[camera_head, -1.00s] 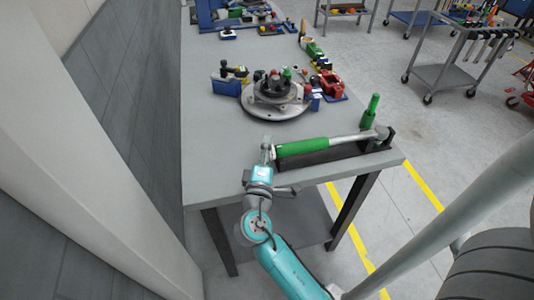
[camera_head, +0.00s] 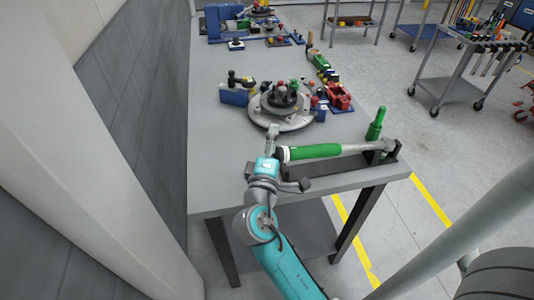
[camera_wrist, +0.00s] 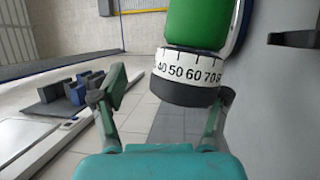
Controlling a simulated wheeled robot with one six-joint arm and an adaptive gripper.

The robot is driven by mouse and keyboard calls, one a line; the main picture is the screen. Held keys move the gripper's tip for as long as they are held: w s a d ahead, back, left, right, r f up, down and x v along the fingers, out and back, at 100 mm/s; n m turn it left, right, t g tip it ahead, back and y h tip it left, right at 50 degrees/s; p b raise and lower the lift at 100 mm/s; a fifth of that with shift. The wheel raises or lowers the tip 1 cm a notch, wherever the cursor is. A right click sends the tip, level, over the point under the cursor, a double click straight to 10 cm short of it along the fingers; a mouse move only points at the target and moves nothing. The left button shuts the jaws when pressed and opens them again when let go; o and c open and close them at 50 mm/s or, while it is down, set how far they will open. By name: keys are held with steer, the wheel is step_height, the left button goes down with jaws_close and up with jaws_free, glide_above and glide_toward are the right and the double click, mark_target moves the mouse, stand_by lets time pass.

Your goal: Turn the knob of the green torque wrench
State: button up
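The green torque wrench (camera_head: 315,151) lies across the near end of the table above a black stand (camera_head: 345,171), its head to the right. In the wrist view its green handle (camera_wrist: 198,22) ends in a white scale ring (camera_wrist: 188,68) and a dark knob (camera_wrist: 183,92). My gripper (camera_head: 272,142) is at the handle's left end. In the wrist view my gripper (camera_wrist: 164,98) is open, with one finger on each side of the knob. The knob is close to the right finger, contact unclear; a clear gap separates it from the left finger.
A round metal fixture (camera_head: 283,107) stands behind the wrench. A green upright tool (camera_head: 376,124) stands by the wrench head. Blue and red blocks sit farther back. The table's left side (camera_head: 215,150) is clear, with a wall beyond it.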

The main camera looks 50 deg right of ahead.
steer(key=shift+w+a+f, duration=0.1)
steer(key=shift+a+f, duration=0.75)
steer(key=shift+f, duration=1)
steer(key=shift+w+a+f, duration=0.15)
steer(key=shift+a+f, duration=0.65)
steer(key=shift+f, duration=1.05)
steer(key=shift+w+a+f, duration=0.1)
steer(key=shift+a+f, duration=0.75)
steer(key=shift+f, duration=1)
